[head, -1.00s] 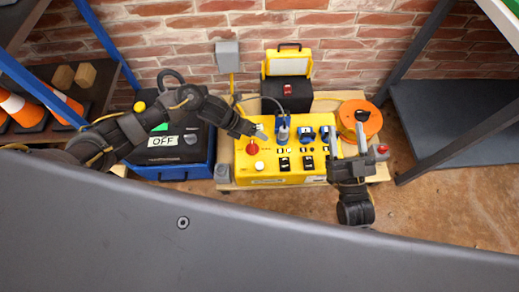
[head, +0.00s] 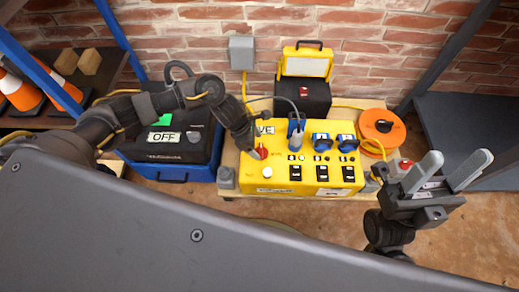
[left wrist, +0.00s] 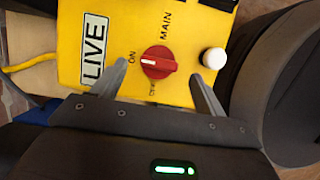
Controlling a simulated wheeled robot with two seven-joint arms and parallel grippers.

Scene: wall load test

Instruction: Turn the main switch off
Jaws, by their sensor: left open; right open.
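The main switch is a red rotary knob (left wrist: 158,62) on the yellow panel box (left wrist: 185,28), under the word MAIN. Its white mark points left, towards the ON label; the OFF label is nearer my gripper. In the head view the knob (head: 262,152) is partly behind my left gripper (head: 248,145). In the left wrist view my left gripper (left wrist: 157,70) is open, one finger on each side of the knob. My right gripper (head: 457,162) is open and empty, right of the box.
A LIVE sign (left wrist: 95,48) and a white button (left wrist: 214,58) flank the knob. Left is a black case with an OFF sign (head: 164,137); right is an orange reel (head: 383,127).

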